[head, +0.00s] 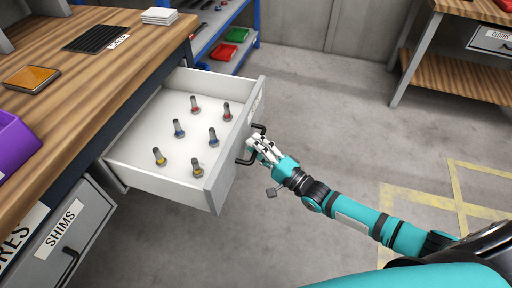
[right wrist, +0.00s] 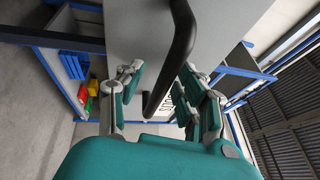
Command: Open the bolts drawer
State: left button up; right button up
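The bolts drawer (head: 215,190) is a white drawer pulled well out from under the wooden workbench. Several bolts with red, blue and yellow bands stand upright in it. Its dark bar handle (head: 246,160) is on the front face. My right gripper (head: 257,145) is at this handle. In the right wrist view the handle (right wrist: 182,45) runs between the spread fingers (right wrist: 160,88), with gaps visible on both sides. The label (right wrist: 169,103) on the drawer front is partly hidden there. My left gripper is not in view.
A closed shims drawer (head: 70,235) is below at the left. The workbench (head: 110,75) carries a purple bin (head: 14,140) and a dark device with an orange top (head: 32,78). A blue shelf with red and green trays (head: 236,35) is behind. The floor at right is clear.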

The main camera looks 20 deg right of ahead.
jog(key=v, duration=1.2)
